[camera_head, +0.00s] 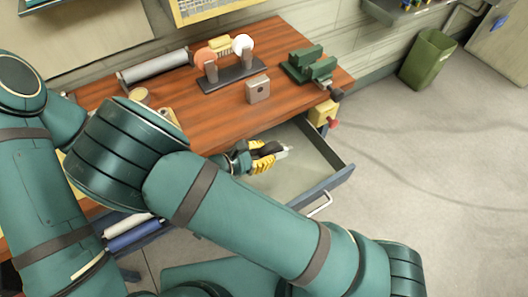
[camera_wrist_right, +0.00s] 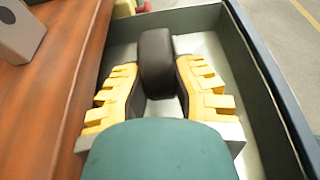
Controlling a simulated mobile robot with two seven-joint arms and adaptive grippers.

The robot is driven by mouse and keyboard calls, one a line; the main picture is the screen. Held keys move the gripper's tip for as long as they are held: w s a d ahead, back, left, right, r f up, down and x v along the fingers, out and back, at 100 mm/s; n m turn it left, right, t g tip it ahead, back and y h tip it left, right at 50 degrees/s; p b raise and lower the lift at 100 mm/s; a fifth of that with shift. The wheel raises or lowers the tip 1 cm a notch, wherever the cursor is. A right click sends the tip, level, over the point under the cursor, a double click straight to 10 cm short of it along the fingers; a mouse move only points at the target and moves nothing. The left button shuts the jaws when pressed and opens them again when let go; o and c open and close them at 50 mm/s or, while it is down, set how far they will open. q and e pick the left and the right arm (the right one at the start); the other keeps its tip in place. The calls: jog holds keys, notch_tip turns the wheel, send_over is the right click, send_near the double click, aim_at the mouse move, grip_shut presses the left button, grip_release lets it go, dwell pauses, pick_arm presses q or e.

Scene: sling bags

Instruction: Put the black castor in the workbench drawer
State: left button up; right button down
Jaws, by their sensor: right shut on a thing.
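The workbench drawer (camera_head: 318,157) is pulled open at the right front of the bench. My right gripper (camera_head: 265,157), with yellow ribbed fingers, is over or inside the open drawer. In the right wrist view, its fingers (camera_wrist_right: 160,88) are shut on the black castor (camera_wrist_right: 157,52), whose dark wheel stands between them. The drawer's pale floor and dark wall (camera_wrist_right: 268,88) show around the castor. I cannot tell whether the castor touches the drawer floor. My left gripper is not in view. My arm hides part of the drawer and bench front.
The wooden workbench (camera_head: 205,125) carries a bench grinder (camera_head: 232,72), a green vise (camera_head: 308,65), a grey block (camera_head: 258,90) and a grey roll (camera_head: 153,68). A yellow item with a red knob (camera_head: 325,115) is by the drawer's back corner. A green bin (camera_head: 427,60) stands on open floor.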

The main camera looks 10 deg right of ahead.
notch_tip(320, 180, down, 2)
jog(key=shift+b, duration=0.6)
notch_tip(320, 180, down, 4)
jog(key=b, duration=0.3)
jog(key=shift+c, duration=0.3)
grip_release()
